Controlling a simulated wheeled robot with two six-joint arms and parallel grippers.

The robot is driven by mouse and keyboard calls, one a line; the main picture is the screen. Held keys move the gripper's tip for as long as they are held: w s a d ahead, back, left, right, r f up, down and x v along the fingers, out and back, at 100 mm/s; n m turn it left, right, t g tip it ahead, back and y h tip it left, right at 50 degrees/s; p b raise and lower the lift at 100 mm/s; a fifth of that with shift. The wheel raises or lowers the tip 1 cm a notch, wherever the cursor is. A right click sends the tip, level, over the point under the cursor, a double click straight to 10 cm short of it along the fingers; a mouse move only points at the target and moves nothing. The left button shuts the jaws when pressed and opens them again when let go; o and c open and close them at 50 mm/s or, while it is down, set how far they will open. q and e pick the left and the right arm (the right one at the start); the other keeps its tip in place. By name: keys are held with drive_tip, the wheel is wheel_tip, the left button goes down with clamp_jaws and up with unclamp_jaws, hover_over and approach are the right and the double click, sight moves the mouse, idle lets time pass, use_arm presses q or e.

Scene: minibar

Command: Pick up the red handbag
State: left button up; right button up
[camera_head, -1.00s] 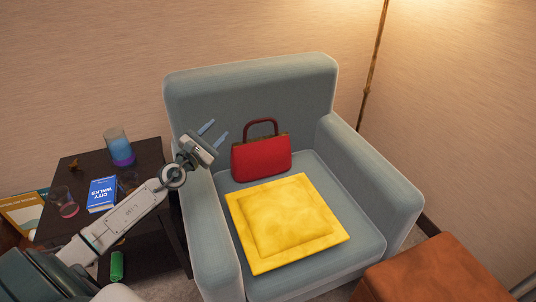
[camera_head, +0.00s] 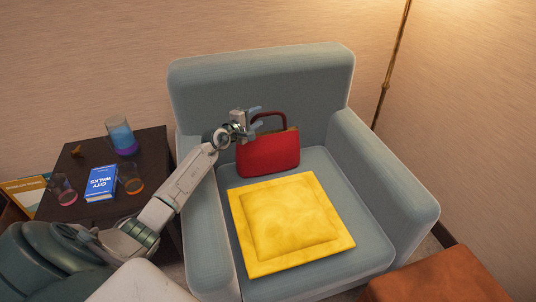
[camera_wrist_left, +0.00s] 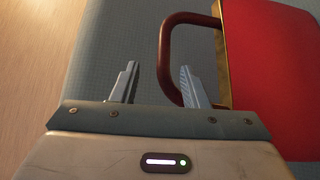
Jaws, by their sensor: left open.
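The red handbag (camera_head: 268,155) stands upright on the seat of the blue-grey armchair (camera_head: 262,88), near the backrest. Its dark red handle arches above it. My left gripper (camera_head: 257,114) is open at the upper left of the bag, by the handle. In the left wrist view, my gripper (camera_wrist_left: 158,85) is open with its two fingers apart. The handle (camera_wrist_left: 168,50) lies just ahead, with its curved end close to the right finger; I cannot tell if they touch. The bag (camera_wrist_left: 275,70) fills the right side there. My right gripper is not in view.
A yellow cushion (camera_head: 290,222) lies on the seat in front of the bag. The dark side table (camera_head: 155,152) at left holds a blue book (camera_head: 101,183) and several glasses. An orange-brown ottoman (camera_head: 440,280) stands at lower right, a lamp pole (camera_head: 391,65) behind.

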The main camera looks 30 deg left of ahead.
sight(262, 115)
use_arm(q)
drive_tip(key=w, duration=0.1)
drive_tip(key=w+b, duration=0.1)
drive_tip(key=w, duration=0.1)
drive_tip(key=w+f, duration=0.1)
drive_tip(key=w, duration=0.1)
drive_tip(key=shift+d, duration=0.35)
drive_tip(key=shift+s, duration=0.1)
clamp_jaws()
drive_tip(key=shift+r, duration=0.1)
idle(0.9)
